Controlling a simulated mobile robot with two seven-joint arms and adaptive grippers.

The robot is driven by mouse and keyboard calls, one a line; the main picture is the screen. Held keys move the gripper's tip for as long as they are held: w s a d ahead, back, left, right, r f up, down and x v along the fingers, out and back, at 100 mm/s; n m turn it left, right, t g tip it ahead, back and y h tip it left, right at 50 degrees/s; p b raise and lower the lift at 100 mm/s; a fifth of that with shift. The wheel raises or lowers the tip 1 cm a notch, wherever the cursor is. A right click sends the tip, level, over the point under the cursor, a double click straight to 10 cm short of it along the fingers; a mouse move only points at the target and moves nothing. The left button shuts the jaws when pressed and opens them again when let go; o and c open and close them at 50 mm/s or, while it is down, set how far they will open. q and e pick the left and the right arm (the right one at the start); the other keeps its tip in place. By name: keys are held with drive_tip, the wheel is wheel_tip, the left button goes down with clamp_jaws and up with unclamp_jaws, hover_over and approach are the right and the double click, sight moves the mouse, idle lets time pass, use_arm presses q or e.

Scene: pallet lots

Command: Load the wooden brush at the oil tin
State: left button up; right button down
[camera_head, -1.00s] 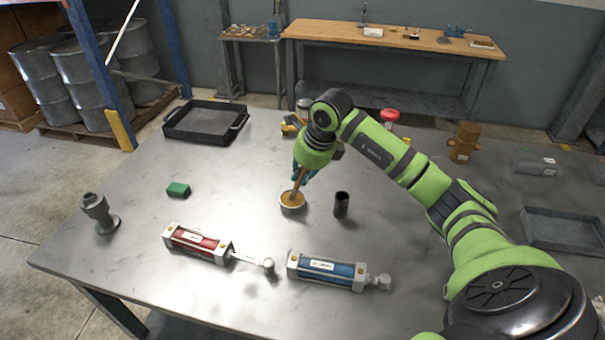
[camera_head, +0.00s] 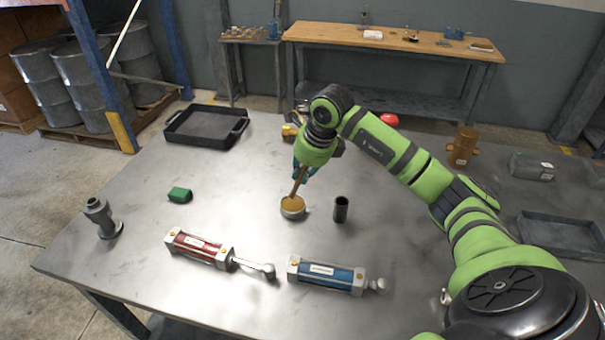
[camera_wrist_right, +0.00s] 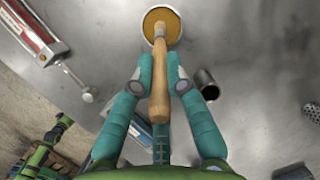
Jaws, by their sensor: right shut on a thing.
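The wooden brush (camera_head: 298,181) is held by its handle in my right gripper (camera_head: 304,170), and it slants down to the oil tin. The right wrist view shows the brush handle (camera_wrist_right: 160,75) between the two teal fingers of the right gripper (camera_wrist_right: 159,78). The oil tin (camera_head: 292,210) is a small round tin with a pale rim and amber content, standing on the grey table. In the right wrist view the brush's lower end overlaps the tin (camera_wrist_right: 146,26); how deep it sits is hard to tell. My left gripper is not in view.
A dark cup (camera_head: 341,209) stands right of the tin. A red cylinder (camera_head: 198,247) and a blue cylinder (camera_head: 326,275) lie in front. A green block (camera_head: 180,195), a grey fitting (camera_head: 102,217) and a black tray (camera_head: 205,127) are at left. The table between is clear.

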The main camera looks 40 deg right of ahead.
drive_tip(key=shift+r+p, duration=1.2)
drive_tip(key=shift+r, duration=0.95)
